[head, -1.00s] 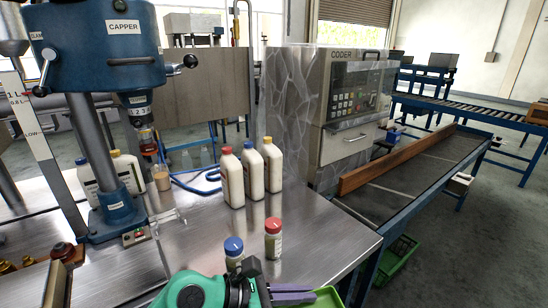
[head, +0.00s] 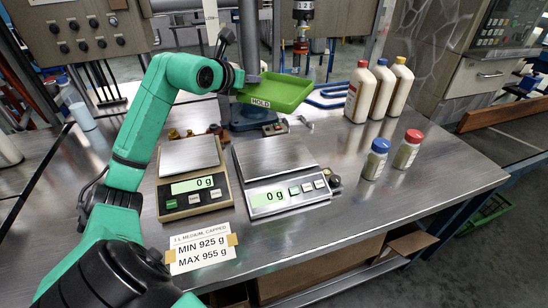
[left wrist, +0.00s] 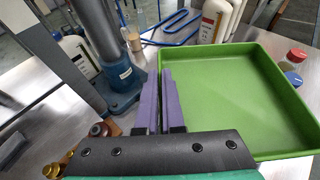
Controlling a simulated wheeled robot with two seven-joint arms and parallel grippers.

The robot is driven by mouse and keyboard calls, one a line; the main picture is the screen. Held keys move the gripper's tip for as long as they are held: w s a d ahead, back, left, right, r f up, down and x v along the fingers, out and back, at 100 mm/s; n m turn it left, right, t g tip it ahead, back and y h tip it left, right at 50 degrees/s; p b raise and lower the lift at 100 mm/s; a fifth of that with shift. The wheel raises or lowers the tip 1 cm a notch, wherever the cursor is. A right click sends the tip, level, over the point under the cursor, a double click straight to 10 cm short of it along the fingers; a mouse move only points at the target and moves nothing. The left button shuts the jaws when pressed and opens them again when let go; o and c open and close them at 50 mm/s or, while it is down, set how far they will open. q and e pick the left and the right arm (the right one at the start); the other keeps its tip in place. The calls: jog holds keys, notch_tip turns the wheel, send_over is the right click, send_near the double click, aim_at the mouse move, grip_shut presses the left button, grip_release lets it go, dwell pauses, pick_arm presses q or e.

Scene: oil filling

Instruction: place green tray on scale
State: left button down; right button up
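Two scales stand on the table below, both reading 0 g. One is a tan-framed scale (head: 190,156) on the left; the other is a silver scale (head: 272,153) in the middle. Both plates are empty. The tray is above and behind the silver scale, apart from it. My right gripper is not in view.
Several white bottles (head: 379,93) stand at the back right. A blue-capped jar (head: 375,160) and a red-capped jar (head: 408,150) stand right of the silver scale. A weight-limit card (head: 203,253) lies at the front.

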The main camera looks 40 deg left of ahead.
aim_at(254, 146)
pick_arm(q)
jog(key=f, duration=1.9)
jog(key=shift+s+a+f+p, duration=0.1)
jog(key=shift+a+f+p, duration=0.15)
jog(key=shift+a+p, duration=0.1)
jog(key=c, duration=1)
grip_release()
jog(key=shift+c, duration=0.2)
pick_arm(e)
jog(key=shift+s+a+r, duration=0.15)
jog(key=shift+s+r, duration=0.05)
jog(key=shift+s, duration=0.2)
pick_arm(q)
jog(key=shift+s, duration=0.1)
jog(key=b+v, duration=0.1)
jog(key=v, duration=1.1)
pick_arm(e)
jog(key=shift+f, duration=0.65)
pick_arm(q)
jog(key=shift+d+r, duration=0.1)
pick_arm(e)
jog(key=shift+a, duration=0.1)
